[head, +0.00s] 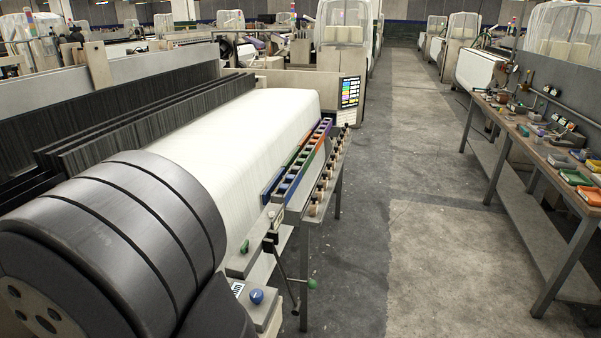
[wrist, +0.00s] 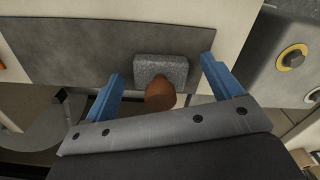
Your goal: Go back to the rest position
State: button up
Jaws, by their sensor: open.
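My gripper (wrist: 161,72) shows in the wrist view with its two blue fingers spread wide. A grey speckled block (wrist: 160,66) lies between and beyond the fingertips, against a flat grey panel (wrist: 70,45). A brown rounded knob (wrist: 160,95) stands in front of the block, in the gap between the fingers. Clear space shows on both sides of the knob, so the fingers do not grip it. In the head view my gripper cannot be made out; a large dark part fills the lower left.
In the head view, a loom with a white cloth roll (head: 250,125) stands at centre left. A narrow rack of coloured bins (head: 297,165) and pegs runs along its side. A workbench (head: 520,125) with trays and tools stands at right. The aisle floor (head: 425,215) between is clear.

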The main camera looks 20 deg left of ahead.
notch_tip(320, 180, up, 12)
jog(key=shift+a+f, duration=0.1)
jog(key=shift+f, duration=0.4)
notch_tip(320, 180, down, 11)
jog(key=shift+f, duration=0.1)
jog(key=shift+r, duration=0.4)
jog(key=r, duration=0.4)
jog(key=shift+w+d, duration=0.2)
jog(key=shift+w, duration=0.15)
jog(key=w+d+r+m, duration=0.2)
jog(key=w+d+r, duration=0.25)
jog(key=w, duration=0.35)
jog(key=w+d+r+m, duration=0.25)
jog(key=w+r, duration=0.25)
jog(key=w, duration=0.3)
jog(key=w+d+m, duration=0.5)
jog(key=w, duration=0.8)
jog(key=w+d+m, duration=0.6)
jog(key=w, duration=0.7)
jog(key=shift+d+f, duration=0.15)
jog(key=shift+f, duration=0.15)
